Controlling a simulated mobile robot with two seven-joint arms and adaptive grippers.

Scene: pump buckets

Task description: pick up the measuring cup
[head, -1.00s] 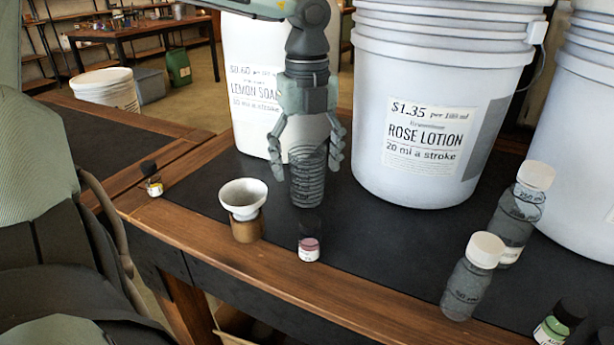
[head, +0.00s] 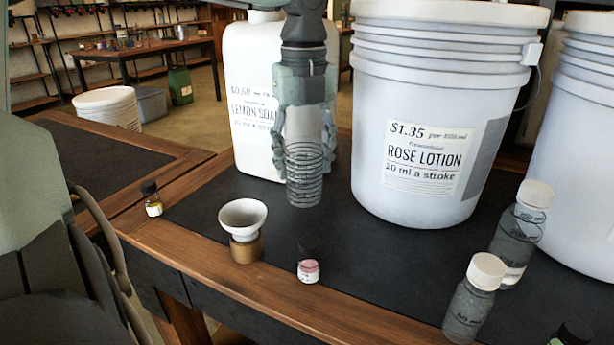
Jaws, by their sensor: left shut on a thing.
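The measuring cup (head: 304,190) is a clear, grey-looking cup with dark rings around it. It stands upright on the black mat, in front of the lemon soap jug (head: 250,60). My left gripper (head: 304,150) points straight down over it, with its fingers on both sides of the cup's upper part. The fingers are shut on the cup. The cup's base looks at or very close to the mat; I cannot tell whether there is a gap. My right gripper is not in view.
A rose lotion bucket (head: 430,100) stands close on the right. A white funnel (head: 243,214) on a brown holder and a small pink-labelled bottle (head: 308,268) stand in front. Two white-capped bottles (head: 474,300) (head: 520,235) are at right.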

